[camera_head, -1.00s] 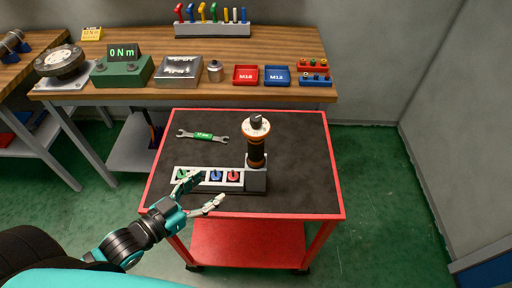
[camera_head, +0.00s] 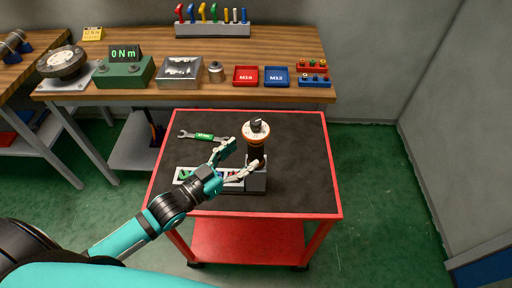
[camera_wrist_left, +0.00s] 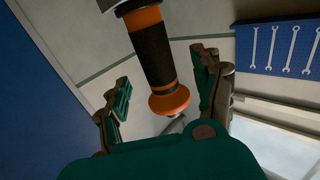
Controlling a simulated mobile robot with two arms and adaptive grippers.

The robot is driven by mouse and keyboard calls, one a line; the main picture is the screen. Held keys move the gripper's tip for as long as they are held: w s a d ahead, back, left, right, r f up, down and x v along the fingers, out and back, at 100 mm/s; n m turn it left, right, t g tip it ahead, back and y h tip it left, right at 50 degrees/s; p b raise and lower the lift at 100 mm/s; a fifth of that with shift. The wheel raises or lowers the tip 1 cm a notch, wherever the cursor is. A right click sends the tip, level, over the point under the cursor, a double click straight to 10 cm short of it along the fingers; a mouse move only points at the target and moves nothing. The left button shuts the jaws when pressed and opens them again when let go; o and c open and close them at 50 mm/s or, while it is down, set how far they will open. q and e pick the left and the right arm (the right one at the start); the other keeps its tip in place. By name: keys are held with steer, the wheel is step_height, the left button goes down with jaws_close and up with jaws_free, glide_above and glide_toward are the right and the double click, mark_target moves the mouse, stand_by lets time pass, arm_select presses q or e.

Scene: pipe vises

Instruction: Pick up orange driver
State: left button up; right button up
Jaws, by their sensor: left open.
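The orange driver (camera_head: 257,150) stands upright in a grey block on the cart, with a black grip and an orange-and-white collar topped by a dark knob. In the left wrist view the driver (camera_wrist_left: 153,55) shows a black grip between orange bands. My left gripper (camera_head: 242,157) is open just left of the driver, over the socket rack. In the left wrist view its two fingers (camera_wrist_left: 163,85) spread to either side of the driver, with gaps to it. The driver's lower end is hidden in the block. My right gripper is not in view.
The red cart (camera_head: 310,212) has a dark mat. A socket rack (camera_head: 181,173) lies under my left gripper, and a green-marked wrench (camera_head: 204,136) lies behind it. The mat's right side is clear. A wooden bench (camera_head: 300,47) with trays and a torque display stands behind.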

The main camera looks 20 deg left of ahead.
mark_target(250, 151)
arm_select(q)
steer(key=p+x, duration=0.2)
steer(key=x, duration=0.2)
steer(key=shift+w+d, duration=0.3)
steer(key=shift+w+d+f, duration=0.2)
steer(key=shift+w+d, duration=0.05)
steer(key=shift+w, duration=0.1)
steer(key=shift+s, duration=0.1)
steer(key=shift+c, duration=0.2)
steer(key=shift+a, duration=0.1)
steer(key=shift+c, duration=1.1)
jaws_close()
steer(key=shift+r, duration=0.2)
